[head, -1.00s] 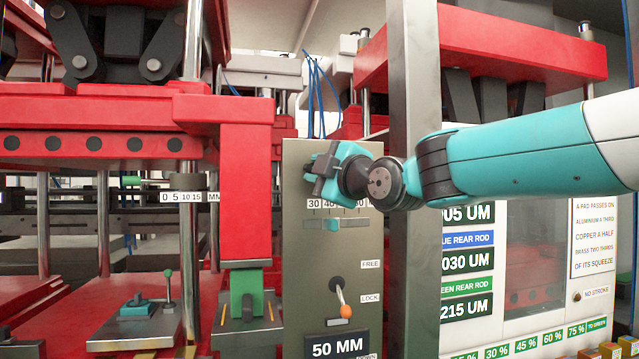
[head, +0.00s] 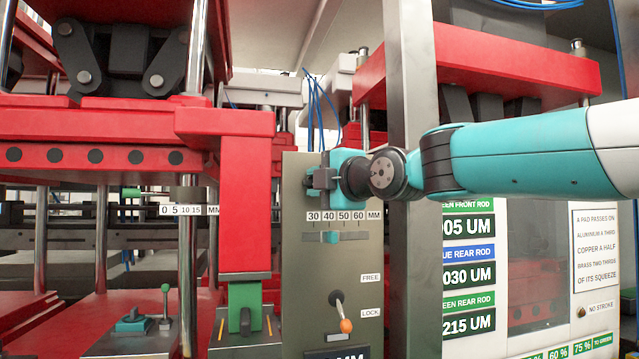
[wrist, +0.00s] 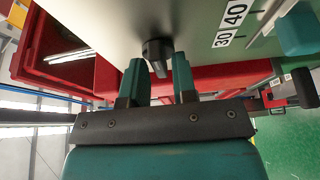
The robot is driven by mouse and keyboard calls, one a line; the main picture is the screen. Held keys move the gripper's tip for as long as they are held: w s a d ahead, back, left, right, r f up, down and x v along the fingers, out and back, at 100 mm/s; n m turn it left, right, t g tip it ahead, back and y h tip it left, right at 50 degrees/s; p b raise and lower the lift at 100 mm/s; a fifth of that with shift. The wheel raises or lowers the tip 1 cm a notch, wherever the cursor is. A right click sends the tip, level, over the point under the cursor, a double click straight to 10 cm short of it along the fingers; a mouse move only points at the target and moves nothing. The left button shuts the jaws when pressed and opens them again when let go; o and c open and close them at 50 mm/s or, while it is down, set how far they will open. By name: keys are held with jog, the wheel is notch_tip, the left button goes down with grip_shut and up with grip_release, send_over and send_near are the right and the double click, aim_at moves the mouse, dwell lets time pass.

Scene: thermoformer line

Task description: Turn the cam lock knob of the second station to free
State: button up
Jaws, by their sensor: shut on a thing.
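My gripper (head: 312,181) is at the upper part of a grey station panel (head: 300,262), just above a 30 to 60 MM scale (head: 336,216). In the wrist view a dark round knob (wrist: 157,50) stands out from the panel, between the tips of my two teal fingers. The gripper is shut on this knob. In the head view the knob is hidden by the gripper. Lower on the panel, a lever with an orange ball (head: 346,326) hangs down, below the FREE label (head: 370,278) and close to the LOCK label (head: 371,313).
A steel post (head: 410,90) stands right of the panel, behind my arm. A red press frame (head: 245,200) is close on the left, with a green block (head: 245,302) under it. A white board with readings (head: 468,255) is at the right. Blue hoses (head: 312,100) hang behind the panel.

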jog(key=shift+r, duration=0.25)
jog(key=o, duration=0.5)
jog(key=shift+o, duration=0.9)
jog(key=shift+w+a+f, duration=0.1)
jog(key=shift+f, duration=0.05)
jog(key=b+v, duration=0.7)
jog(key=v, duration=1)
jog(key=shift+s, duration=0.2)
